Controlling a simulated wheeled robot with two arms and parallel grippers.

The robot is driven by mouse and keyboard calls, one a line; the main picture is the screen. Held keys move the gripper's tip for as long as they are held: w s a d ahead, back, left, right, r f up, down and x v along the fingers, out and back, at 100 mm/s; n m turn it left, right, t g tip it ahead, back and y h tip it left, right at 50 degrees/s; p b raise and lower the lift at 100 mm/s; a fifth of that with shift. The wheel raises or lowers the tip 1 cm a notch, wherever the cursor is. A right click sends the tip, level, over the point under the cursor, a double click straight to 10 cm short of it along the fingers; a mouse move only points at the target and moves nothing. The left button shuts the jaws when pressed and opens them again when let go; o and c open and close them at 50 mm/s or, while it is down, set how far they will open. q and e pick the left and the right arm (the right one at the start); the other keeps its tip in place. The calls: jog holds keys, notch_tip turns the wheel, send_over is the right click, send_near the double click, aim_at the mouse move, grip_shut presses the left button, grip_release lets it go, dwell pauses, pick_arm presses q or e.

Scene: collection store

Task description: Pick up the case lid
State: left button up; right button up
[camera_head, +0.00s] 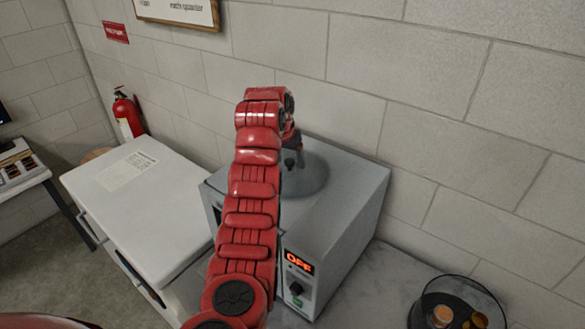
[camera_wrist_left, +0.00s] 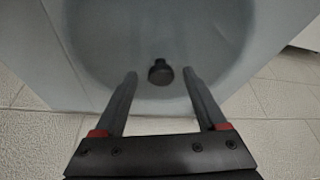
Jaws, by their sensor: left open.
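The case lid (camera_head: 313,178) is a round, smoky see-through disc lying on top of a grey oven-like box (camera_head: 350,190). In the left wrist view the lid (camera_wrist_left: 205,45) fills the upper middle, with a small dark knob (camera_wrist_left: 160,76) at its centre. My left gripper (camera_head: 291,152) is above the lid, partly hidden behind its own red arm. In the wrist view its two fingers are apart, one on each side of the knob, with visible gaps and no contact. My right gripper is in neither view.
The box has a display reading OFF (camera_head: 299,263). A block wall closes off the back.

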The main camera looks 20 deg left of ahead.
pick_arm(q)
jog(key=shift+s+a+r, duration=0.1)
jog(key=shift+c, duration=0.5)
jog(key=shift+s+r, duration=0.1)
jog(key=shift+c, duration=1.2)
grip_shut()
